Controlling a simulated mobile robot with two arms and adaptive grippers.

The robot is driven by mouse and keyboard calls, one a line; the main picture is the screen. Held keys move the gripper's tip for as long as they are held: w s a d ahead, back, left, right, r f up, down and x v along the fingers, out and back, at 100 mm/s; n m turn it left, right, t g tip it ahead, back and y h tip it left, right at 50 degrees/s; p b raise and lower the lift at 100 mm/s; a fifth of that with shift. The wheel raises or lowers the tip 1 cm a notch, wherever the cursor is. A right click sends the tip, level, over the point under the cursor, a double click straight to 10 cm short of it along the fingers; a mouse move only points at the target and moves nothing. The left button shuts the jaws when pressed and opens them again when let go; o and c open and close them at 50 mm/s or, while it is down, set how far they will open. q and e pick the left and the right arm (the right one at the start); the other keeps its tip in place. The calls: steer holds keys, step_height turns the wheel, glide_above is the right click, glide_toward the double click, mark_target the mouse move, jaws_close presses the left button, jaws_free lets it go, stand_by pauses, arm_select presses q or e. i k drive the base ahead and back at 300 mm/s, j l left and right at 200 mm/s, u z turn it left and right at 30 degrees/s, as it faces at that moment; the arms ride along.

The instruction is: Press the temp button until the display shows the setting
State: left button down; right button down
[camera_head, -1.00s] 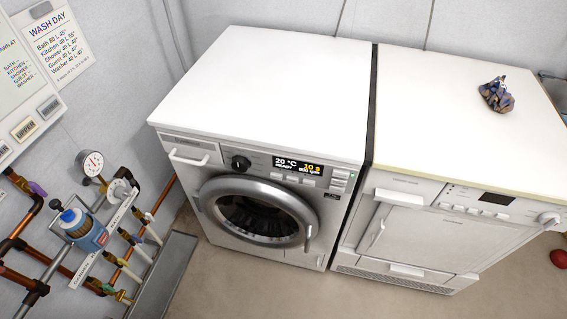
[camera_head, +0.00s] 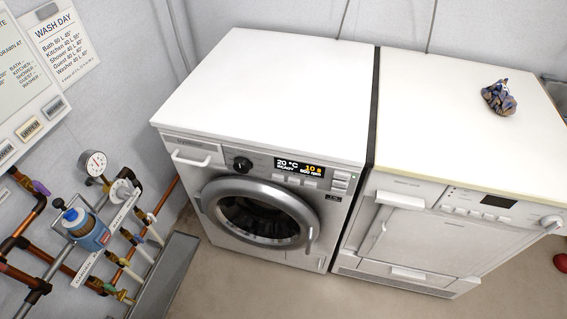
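The washing machine (camera_head: 190,149) stands in the middle of the view with its round door (camera_head: 258,212) shut. Its display (camera_head: 299,168) is lit and reads 20 °C and READY, with amber figures that look like 10 and a spin value of about 800 rpm. A row of small buttons (camera_head: 293,183) lies under the display; their labels are too small to read. A black dial (camera_head: 242,164) is left of the display. The wall sheet (camera_head: 62,42) is headed WASH DAY and lists Bath, Kitchen, Shower, Guest and Washer with temperatures. Neither gripper shows.
A second white machine (camera_head: 412,236) stands close on the right, with a crumpled patterned cloth (camera_head: 498,97) on top. The floor in front is clear. A red object (camera_head: 561,262) is at the right edge.

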mark_target(278, 177)
steer(key=l+u, duration=0.1)
steer(key=l, duration=0.6)
steer(key=k+l, duration=0.1)
steer(key=l, duration=0.55)
steer(key=l+u, duration=0.15)
steer(key=l, duration=0.55)
